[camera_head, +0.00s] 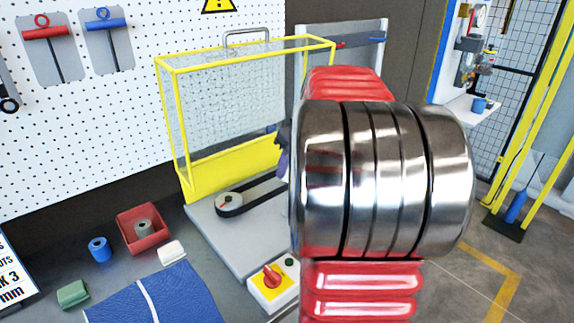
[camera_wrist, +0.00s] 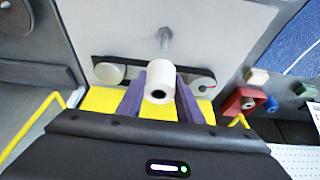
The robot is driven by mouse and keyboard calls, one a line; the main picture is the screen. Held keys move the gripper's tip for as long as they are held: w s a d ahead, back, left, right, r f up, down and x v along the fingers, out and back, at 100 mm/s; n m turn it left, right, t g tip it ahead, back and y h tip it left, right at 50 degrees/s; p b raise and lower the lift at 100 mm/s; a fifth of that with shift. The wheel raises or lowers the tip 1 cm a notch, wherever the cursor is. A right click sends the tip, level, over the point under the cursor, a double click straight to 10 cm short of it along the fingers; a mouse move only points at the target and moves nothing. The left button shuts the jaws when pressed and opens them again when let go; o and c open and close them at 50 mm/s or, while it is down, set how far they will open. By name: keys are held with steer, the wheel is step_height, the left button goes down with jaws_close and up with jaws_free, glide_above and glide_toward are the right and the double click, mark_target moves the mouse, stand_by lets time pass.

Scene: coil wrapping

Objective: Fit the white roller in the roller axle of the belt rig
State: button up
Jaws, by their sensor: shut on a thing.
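The white roller (camera_wrist: 161,79) is between the purple fingers of my gripper (camera_wrist: 160,84) in the wrist view, its dark bore facing the camera. My gripper is shut on it. A metal axle pin (camera_wrist: 165,40) stands on the rig's grey plate (camera_wrist: 215,25), just beyond the roller; the two look apart, but the depth is unclear. The black belt (camera_wrist: 130,66) runs behind the roller, between two pulleys. In the head view, the belt rig (camera_head: 205,232) shows one pulley (camera_head: 230,202) and part of the belt. My arm hides the roller, the axle and most of my gripper there.
A raised yellow-framed guard (camera_head: 235,168) stands behind the belt. A red-knob switch box (camera_head: 272,284) sits at the plate's front. To the left lie a red bin (camera_head: 140,236), a blue spool (camera_head: 99,249), a green block (camera_head: 73,293) and a blue mat (camera_head: 172,298).

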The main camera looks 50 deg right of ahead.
mark_target(289, 176)
steer(key=shift+a, duration=0.15)
steer(key=shift+f, duration=2.85)
steer(key=shift+f, duration=3.4)
stand_by(0.5)
steer(key=o, duration=1.2)
steer(key=shift+s+r, duration=0.1)
steer(key=shift+r, duration=0.05)
